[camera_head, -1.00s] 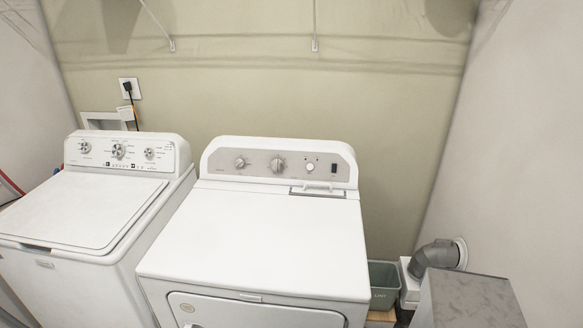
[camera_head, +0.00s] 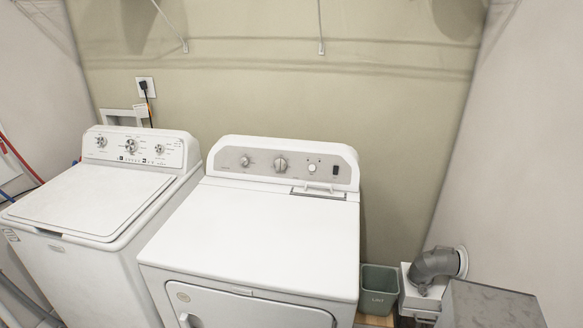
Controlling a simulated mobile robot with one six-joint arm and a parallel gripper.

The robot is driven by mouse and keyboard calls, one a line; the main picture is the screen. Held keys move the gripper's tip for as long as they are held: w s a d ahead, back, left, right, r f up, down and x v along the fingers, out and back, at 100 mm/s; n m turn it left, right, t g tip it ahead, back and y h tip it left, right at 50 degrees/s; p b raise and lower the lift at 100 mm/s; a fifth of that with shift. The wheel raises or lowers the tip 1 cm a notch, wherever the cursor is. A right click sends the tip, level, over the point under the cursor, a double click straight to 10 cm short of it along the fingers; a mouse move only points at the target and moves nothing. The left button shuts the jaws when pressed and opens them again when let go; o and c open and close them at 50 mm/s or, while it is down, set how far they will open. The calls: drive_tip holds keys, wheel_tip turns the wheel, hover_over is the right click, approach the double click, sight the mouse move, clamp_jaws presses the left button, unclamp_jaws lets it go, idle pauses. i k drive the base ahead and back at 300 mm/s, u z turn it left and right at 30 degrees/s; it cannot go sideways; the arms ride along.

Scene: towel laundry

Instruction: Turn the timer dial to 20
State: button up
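The dryer (camera_head: 260,230) stands in the middle of the view, with a grey control panel (camera_head: 225,161) along its raised back. A large round dial (camera_head: 281,164) sits near the middle of the panel, with a smaller knob (camera_head: 246,161) to its left and a small round button (camera_head: 311,168) to its right. The markings around the dials are too small to read, so I cannot tell the setting. A dark switch (camera_head: 335,170) is at the panel's right end. My gripper is not in view.
A washer (camera_head: 90,200) with several knobs stands close on the left. A wire shelf's brackets (camera_head: 321,48) hang above. The dryer top is clear.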

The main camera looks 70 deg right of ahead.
sight(279, 165)
drive_tip(key=u, duration=0.15)
drive_tip(key=i, duration=0.9)
drive_tip(key=z, duration=0.05)
